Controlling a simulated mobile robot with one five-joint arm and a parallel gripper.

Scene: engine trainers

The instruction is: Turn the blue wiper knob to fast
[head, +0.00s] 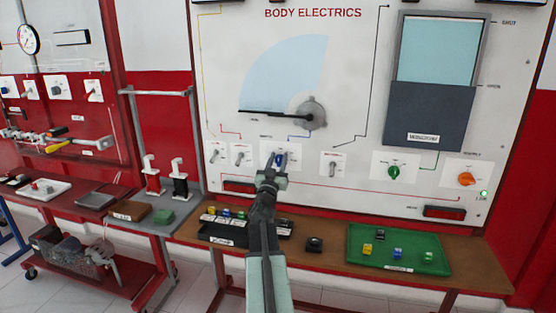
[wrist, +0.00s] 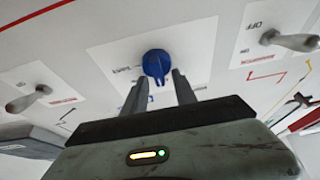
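The blue wiper knob (wrist: 156,65) sits on a white plate on the panel, and its lower end lies between the tips of my gripper (wrist: 160,90) in the wrist view. In the head view the knob (head: 278,160) is mostly hidden by my gripper (head: 277,163). The two fingers stand apart on either side of the knob. I cannot tell whether they touch it. The plate's printed labels are partly legible at most. The wiper arm (head: 275,115) lies nearly level at the bottom of the light blue sweep area.
Toggle switches flank the knob, one at left (wrist: 28,100) and one at right (wrist: 290,40). A green knob (head: 394,172) and an orange knob (head: 467,179) are farther right. Below, a bench holds a black tray (head: 235,238) and a green tray (head: 360,262) with small parts.

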